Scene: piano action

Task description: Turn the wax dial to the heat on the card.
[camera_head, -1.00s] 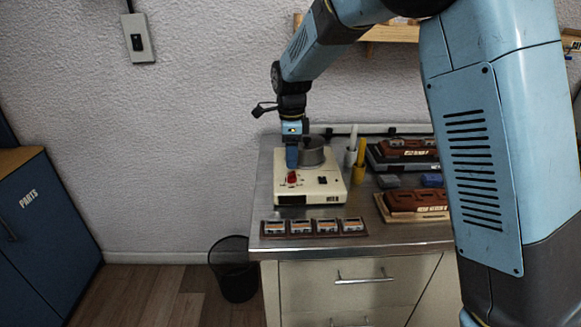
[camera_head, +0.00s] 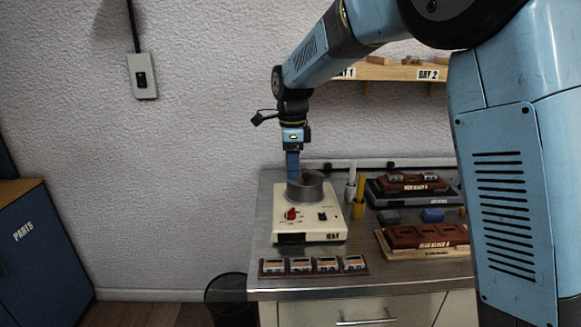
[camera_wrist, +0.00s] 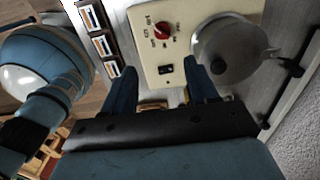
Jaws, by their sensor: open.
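The wax heater (camera_head: 335,205) is a cream box on the metal bench, with a grey pot (camera_head: 306,187) on top. Its red dial (camera_head: 291,214) sits on the front left of the panel, left of a black switch (camera_head: 322,216). In the wrist view the dial (camera_wrist: 163,28) has small marks around it, too small to read, and I cannot tell its setting. My gripper (camera_head: 293,179) is open and empty, above the heater near the pot. In the wrist view the gripper (camera_wrist: 158,72) has its fingers apart, away from the dial. I cannot make out the heat card.
A rack (camera_head: 312,266) of several small orange-striped pieces lies along the bench's front edge. White and yellow sticks in holders (camera_head: 357,205) stand right of the heater. Brown trays (camera_head: 424,236) fill the bench farther right. A waste bin (camera_head: 228,290) stands on the floor.

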